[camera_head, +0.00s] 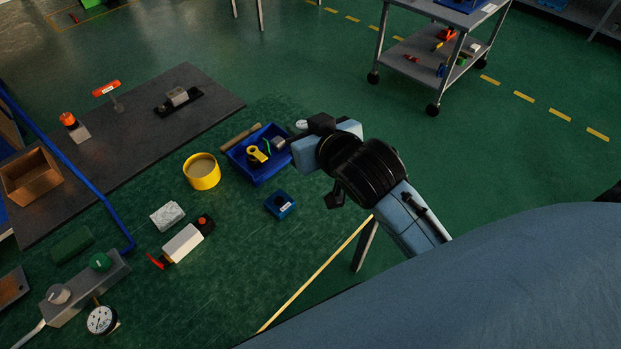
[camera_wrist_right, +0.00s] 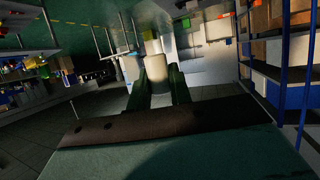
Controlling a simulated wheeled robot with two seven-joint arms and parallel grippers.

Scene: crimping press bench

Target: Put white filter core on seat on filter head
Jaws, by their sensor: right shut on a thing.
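My right gripper (camera_head: 287,146) reaches in from the right in the head view, just right of the blue tray, above the bench. In the right wrist view its dark fingers (camera_wrist_right: 160,88) are shut on a pale, whitish piece (camera_wrist_right: 157,68), which looks like the white filter core. In the head view only a small grey-white end (camera_head: 278,141) shows at the fingertips. The filter head is likely the grey block (camera_head: 88,290) with a green knob and a grey knob at lower left, far from the gripper; its seat cannot be made out. My left gripper is not in view.
The blue tray (camera_head: 248,172) holds yellow and dark parts. A yellow round container (camera_head: 202,171), a small blue box (camera_head: 280,204), a white block with a red lever (camera_head: 183,243) and a dial gauge (camera_head: 102,320) stand on the green mat. A blue rail (camera_head: 85,180) crosses at left.

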